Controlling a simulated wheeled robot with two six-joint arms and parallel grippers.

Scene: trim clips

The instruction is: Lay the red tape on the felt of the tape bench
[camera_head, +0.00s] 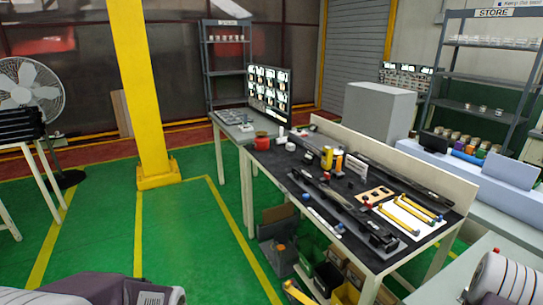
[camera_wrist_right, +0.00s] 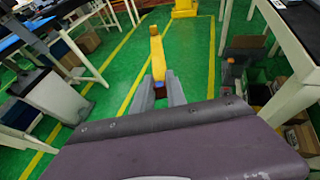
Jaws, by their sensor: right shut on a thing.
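My right gripper (camera_wrist_right: 160,92) is shut on a yellow, long, narrow thing (camera_wrist_right: 158,58) with a blue patch near the fingers, held over the green floor. The end of this yellow thing (camera_head: 298,293) shows at the bottom of the head view. A red round thing (camera_head: 262,142), perhaps the red tape, stands at the far left end of the dark-topped bench (camera_head: 283,172). I cannot tell which surface is felt. My left arm shows at the bottom left of the head view, but its gripper is not in view.
The bench carries a long dark bar, a white sheet (camera_head: 408,218) with yellow-handled tools, and small bottles. Bins (camera_head: 312,245) stand beneath it. A yellow post (camera_head: 143,90) rises left of it. A grey table lies at the lower right.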

